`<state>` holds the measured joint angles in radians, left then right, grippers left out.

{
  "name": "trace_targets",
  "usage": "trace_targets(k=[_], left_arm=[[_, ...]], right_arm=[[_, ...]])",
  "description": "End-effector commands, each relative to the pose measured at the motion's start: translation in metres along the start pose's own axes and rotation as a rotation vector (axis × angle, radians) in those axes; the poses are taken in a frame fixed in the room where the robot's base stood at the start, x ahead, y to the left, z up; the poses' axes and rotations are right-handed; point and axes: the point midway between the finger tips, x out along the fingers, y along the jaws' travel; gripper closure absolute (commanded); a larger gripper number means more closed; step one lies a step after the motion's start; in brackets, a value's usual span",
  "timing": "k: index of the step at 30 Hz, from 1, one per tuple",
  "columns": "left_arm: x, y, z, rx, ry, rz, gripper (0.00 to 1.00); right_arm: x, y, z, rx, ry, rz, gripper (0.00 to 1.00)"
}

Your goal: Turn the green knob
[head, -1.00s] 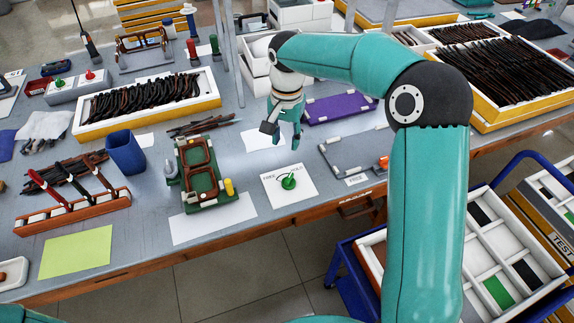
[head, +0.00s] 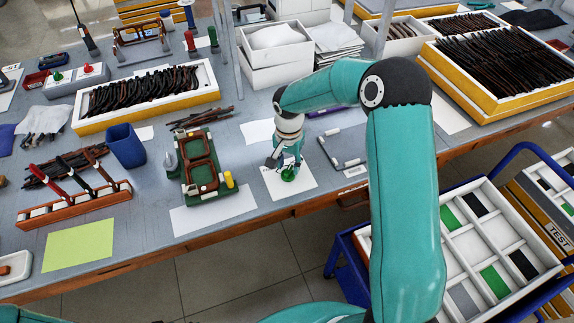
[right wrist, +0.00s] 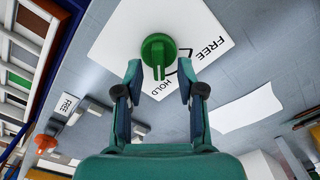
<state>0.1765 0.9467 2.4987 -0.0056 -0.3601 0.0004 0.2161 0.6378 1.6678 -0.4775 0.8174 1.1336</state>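The green knob (head: 289,174) sits on a white card at the front of the bench, partly hidden by my right gripper in the head view. In the right wrist view the green knob (right wrist: 158,50) is round with a raised bar, beside the printed words FREE and HOLD. My right gripper (head: 287,162) is over the card. The right wrist view shows its two fingers (right wrist: 160,80) spread apart, with the bar's end between the fingertips and a gap on each side. The left gripper is not in view.
A green fixture (head: 203,170) holding a brown frame stands left of the card. A grey plate with white clamps (head: 345,147) is to the right. A blue cart (head: 345,265) with a divided tray stands at the lower right.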

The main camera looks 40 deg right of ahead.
Motion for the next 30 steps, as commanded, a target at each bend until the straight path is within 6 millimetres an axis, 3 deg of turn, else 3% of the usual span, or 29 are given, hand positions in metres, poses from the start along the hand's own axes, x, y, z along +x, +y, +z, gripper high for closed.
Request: trace_targets(k=[6, 14, 21, 25, 30], left_arm=[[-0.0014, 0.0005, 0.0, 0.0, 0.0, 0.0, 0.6], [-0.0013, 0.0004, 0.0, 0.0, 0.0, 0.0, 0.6], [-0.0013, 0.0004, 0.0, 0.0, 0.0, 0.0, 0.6], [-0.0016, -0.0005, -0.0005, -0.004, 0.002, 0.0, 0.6], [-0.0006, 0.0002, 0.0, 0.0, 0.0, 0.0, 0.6]], right_arm=[[0.0134, 0.0004, 0.0001, 0.0, -0.001, 0.0, 0.61], [0.0139, 0.0003, 0.0, 0.0, 0.0, -0.001, 0.61], [0.0137, 0.0002, 0.0, 0.0, 0.0, -0.001, 1.0], [0.0134, -0.0056, 0.0072, -0.007, 0.0, -0.002, 1.0], [0.0136, -0.0032, 0.0021, -0.011, -0.001, -0.003, 1.0]])
